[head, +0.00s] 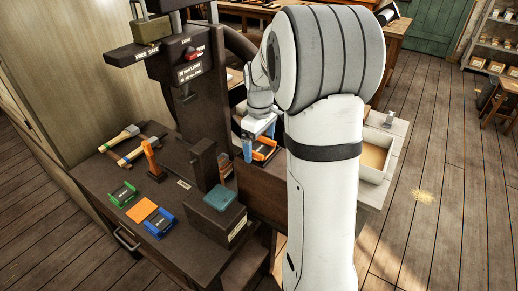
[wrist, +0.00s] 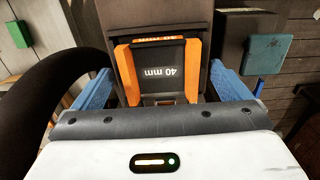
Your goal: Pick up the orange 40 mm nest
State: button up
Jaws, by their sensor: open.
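The orange 40 mm nest (wrist: 160,70) has orange side walls and a dark middle plate marked "40 mm", which reads upside down in the wrist view. It sits on a dark block of the press. In the head view the nest (head: 264,152) shows just by my gripper (head: 259,141), partly hidden by it. My gripper's blue fingers (wrist: 163,88) are open, one on each side of the nest in the wrist view. Gaps show between the fingers and the orange walls. The nest's near lower edge is hidden behind my gripper body.
A dark box with a teal pad (head: 224,196) stands in front of the press. The black handwheel rim (wrist: 45,70) curves close by on the left.

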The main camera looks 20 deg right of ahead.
jog(key=c, duration=1.4)
